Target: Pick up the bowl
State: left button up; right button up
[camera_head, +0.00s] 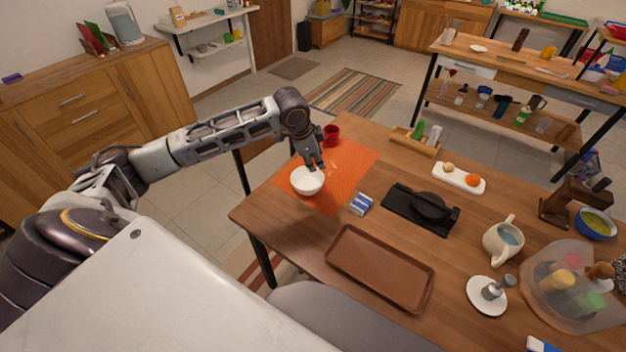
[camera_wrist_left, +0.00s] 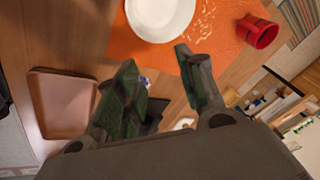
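The white bowl (camera_head: 307,184) sits upright on the orange mat (camera_head: 345,178) at the left part of the wooden table. In the left wrist view the bowl (camera_wrist_left: 160,16) is at the top edge, partly cut off, and looks empty. My left gripper (camera_head: 315,165) is over the mat, just behind the bowl's far rim. In the left wrist view its fingers (camera_wrist_left: 156,58) are spread apart with nothing between them, and the bowl lies beyond the fingertips. I cannot tell whether a finger touches the rim. My right gripper is in neither view.
A red mug (camera_head: 332,134) stands at the mat's far corner. A blue-and-white packet (camera_head: 361,204) lies by the mat's right edge. A brown tray (camera_head: 380,268), a black stand (camera_head: 421,208) and a white pitcher (camera_head: 503,240) are to the right. Yellowish crumbs lie on the mat.

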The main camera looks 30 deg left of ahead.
pick_arm(q)
jog(key=s+a+g, duration=0.1)
jog(key=s+g, duration=0.1)
jog(key=s, duration=0.2)
jog(key=m+y, duration=0.1)
send_over(307, 190)
jog(key=f, duration=0.9)
jog(key=shift+s+f, duration=0.1)
jog(key=shift+s, duration=0.2)
jog(key=shift+f, duration=0.15)
jog(key=shift+w+f, duration=0.1)
jog(key=shift+f, duration=0.2)
jog(key=f, duration=0.3)
jog(key=shift+w+f+b, duration=0.25)
jog(key=shift+w+b, duration=0.05)
jog(key=shift+w, duration=0.1)
jog(key=shift+a+f, duration=0.1)
jog(key=shift+f, duration=0.35)
jog(key=shift+c, duration=0.4)
grip_shut()
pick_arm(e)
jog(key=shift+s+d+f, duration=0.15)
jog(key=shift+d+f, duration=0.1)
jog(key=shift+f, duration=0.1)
